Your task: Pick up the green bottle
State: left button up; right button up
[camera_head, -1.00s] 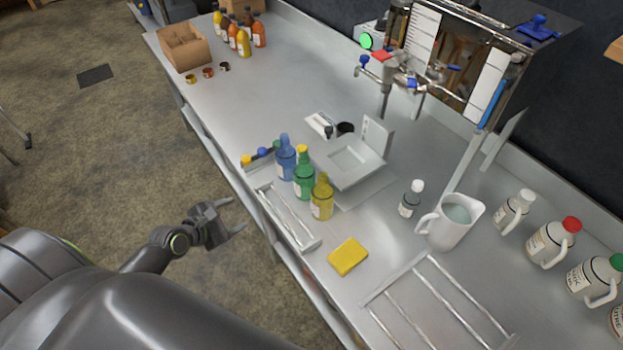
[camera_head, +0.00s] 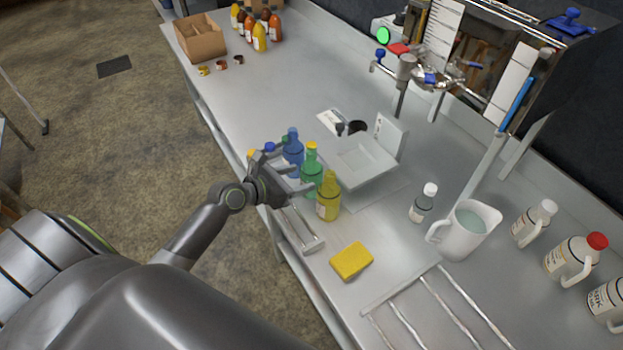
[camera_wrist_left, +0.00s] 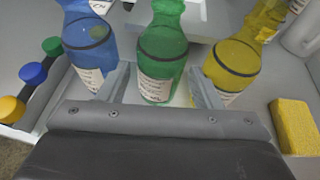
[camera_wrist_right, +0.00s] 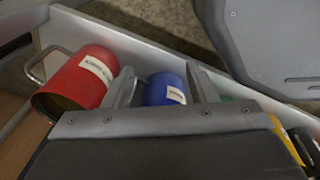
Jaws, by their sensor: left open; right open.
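The green bottle (camera_head: 312,172) stands upright on the steel counter, between a blue bottle (camera_head: 293,150) and a yellow bottle (camera_head: 328,198). My left gripper (camera_head: 297,178) is open beside the green bottle, on the counter's front side. In the left wrist view the green bottle (camera_wrist_left: 161,55) stands centred ahead, between the two open fingers (camera_wrist_left: 157,88). The blue bottle (camera_wrist_left: 88,45) is just left of the fingers and the yellow bottle (camera_wrist_left: 238,58) just right.
A yellow sponge (camera_head: 351,261) lies right of the bottles. A grey tray-like scale (camera_head: 362,163) stands behind them. A white pitcher (camera_head: 466,229) is at right.

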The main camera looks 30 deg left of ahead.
aim_at(316, 174)
pick_arm(q)
jog(key=b+x, duration=0.1)
jog(key=x, duration=0.5)
jog(key=shift+w+d+f, duration=0.15)
jog(key=shift+w+d, duration=0.1)
jog(key=c, duration=0.7)
jog(key=shift+c, duration=0.2)
